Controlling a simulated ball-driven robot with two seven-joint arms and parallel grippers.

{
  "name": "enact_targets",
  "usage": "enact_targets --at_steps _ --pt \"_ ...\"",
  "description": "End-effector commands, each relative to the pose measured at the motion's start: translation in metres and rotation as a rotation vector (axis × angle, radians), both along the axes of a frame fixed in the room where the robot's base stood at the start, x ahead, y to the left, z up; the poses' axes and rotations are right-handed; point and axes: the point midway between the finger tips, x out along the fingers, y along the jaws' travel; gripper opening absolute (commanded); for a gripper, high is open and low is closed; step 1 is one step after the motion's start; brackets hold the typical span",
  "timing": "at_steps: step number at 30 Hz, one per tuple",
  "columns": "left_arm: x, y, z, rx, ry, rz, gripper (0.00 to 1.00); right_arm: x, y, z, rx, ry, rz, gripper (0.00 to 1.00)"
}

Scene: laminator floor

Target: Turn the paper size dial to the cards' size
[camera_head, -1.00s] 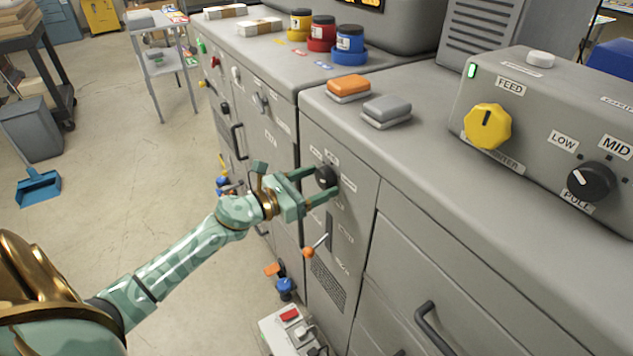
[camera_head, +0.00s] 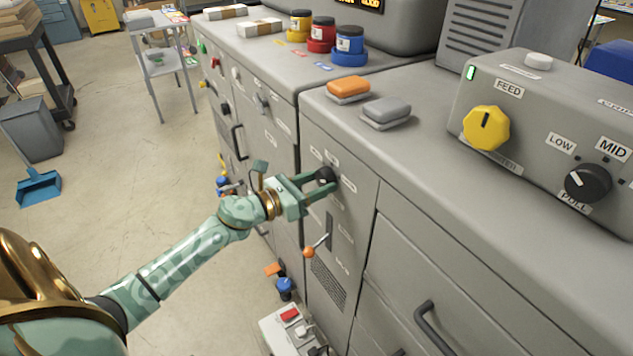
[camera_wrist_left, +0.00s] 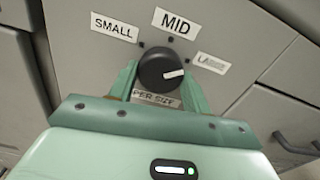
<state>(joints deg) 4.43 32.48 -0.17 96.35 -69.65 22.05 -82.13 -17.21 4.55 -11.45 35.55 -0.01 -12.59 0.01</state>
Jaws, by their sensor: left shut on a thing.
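The paper size dial is a black round knob (camera_wrist_left: 160,70) on the grey front panel of the machine. In the left wrist view its white pointer mark points right, toward the "LARGE" label (camera_wrist_left: 212,63), which is partly hard to read. The "SMALL" label (camera_wrist_left: 114,27) is at its left and the "MID" label (camera_wrist_left: 174,22) above it. My left gripper (camera_wrist_left: 157,80) is shut on the dial, one finger on each side. The dial (camera_head: 325,175) and my left gripper (camera_head: 319,186) also show in the head view. I cannot make out any cards for certain.
Below the dial is a lever with an orange knob (camera_head: 309,252). Orange (camera_head: 348,87) and grey (camera_head: 387,109) blocks lie on the top.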

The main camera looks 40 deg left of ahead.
Motion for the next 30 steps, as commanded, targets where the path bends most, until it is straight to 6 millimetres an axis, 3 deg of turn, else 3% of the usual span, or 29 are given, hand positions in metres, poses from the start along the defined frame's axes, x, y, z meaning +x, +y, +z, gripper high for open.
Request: enact_targets --at_steps 30 --pt "-0.001 -0.001 0.005 -0.864 0.355 0.001 0.25 0.017 0.000 0.051 -0.001 -0.039 0.000 0.00"
